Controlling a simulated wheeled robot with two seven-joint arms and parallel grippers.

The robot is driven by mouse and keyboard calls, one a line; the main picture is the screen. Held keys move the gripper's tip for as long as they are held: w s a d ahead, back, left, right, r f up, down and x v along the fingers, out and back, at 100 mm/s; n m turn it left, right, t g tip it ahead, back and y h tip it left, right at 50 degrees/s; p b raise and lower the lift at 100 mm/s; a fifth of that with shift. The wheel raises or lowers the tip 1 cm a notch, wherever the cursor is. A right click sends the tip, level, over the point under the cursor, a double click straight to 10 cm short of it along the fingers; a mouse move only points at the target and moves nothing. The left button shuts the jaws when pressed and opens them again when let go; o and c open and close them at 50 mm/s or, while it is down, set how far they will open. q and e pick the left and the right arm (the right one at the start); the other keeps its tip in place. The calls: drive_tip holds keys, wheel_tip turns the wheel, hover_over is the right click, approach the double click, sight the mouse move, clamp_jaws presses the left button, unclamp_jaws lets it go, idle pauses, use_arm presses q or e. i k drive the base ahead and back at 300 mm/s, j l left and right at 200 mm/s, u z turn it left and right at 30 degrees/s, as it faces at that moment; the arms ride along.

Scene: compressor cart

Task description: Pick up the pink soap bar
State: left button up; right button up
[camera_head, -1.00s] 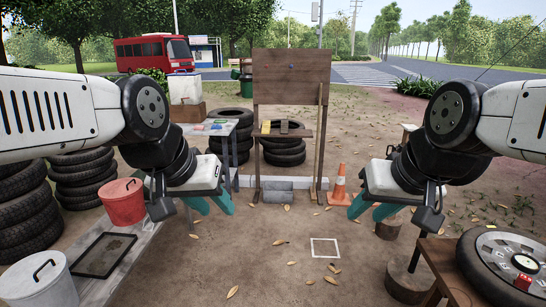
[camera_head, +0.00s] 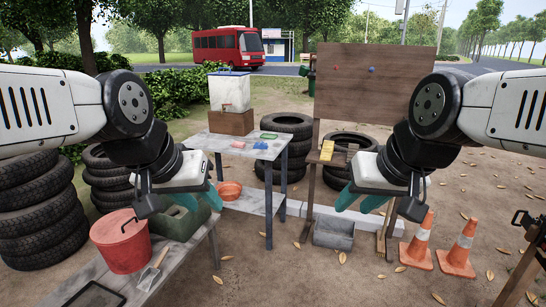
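A small pink soap bar (camera_head: 238,144) lies on the grey table (camera_head: 215,142), left of a blue item (camera_head: 260,145) and near a green dish-like item (camera_head: 268,136). My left gripper (camera_head: 200,198) is in front of the table, to the left of and nearer than the soap. Its teal fingers are apart and nothing shows between them. My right gripper (camera_head: 358,200) is in front of the wooden board's stand, right of the table. Its teal fingers are also apart and empty.
A white water container (camera_head: 230,92) stands on a wooden box (camera_head: 231,123) at the table's back. An orange bowl (camera_head: 230,190) sits on the lower shelf. A red bucket (camera_head: 120,243) and a scoop (camera_head: 152,270) are on the near-left bench. Traffic cones (camera_head: 459,250) stand right.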

sight(238, 144)
drive_tip(key=i+l+u, duration=0.15)
drive_tip(key=i+u, duration=0.25)
drive_tip(key=i, duration=0.3)
drive_tip(key=i+u, duration=0.1)
drive_tip(key=u, duration=0.25)
drive_tip(key=l+u, duration=0.15)
drive_tip(key=u, duration=0.2)
drive_tip(key=i+l+u, duration=0.1)
drive_tip(key=u, duration=0.25)
drive_tip(key=i+l+u, duration=0.2)
drive_tip(key=l, duration=0.25)
drive_tip(key=i+l+u, duration=0.2)
drive_tip(key=l, duration=0.25)
drive_tip(key=l+u, duration=0.2)
drive_tip(key=l, duration=0.25)
drive_tip(key=i+l+u, duration=0.2)
drive_tip(key=l, duration=0.3)
drive_tip(key=i+l, duration=0.1)
drive_tip(key=l, duration=1.05)
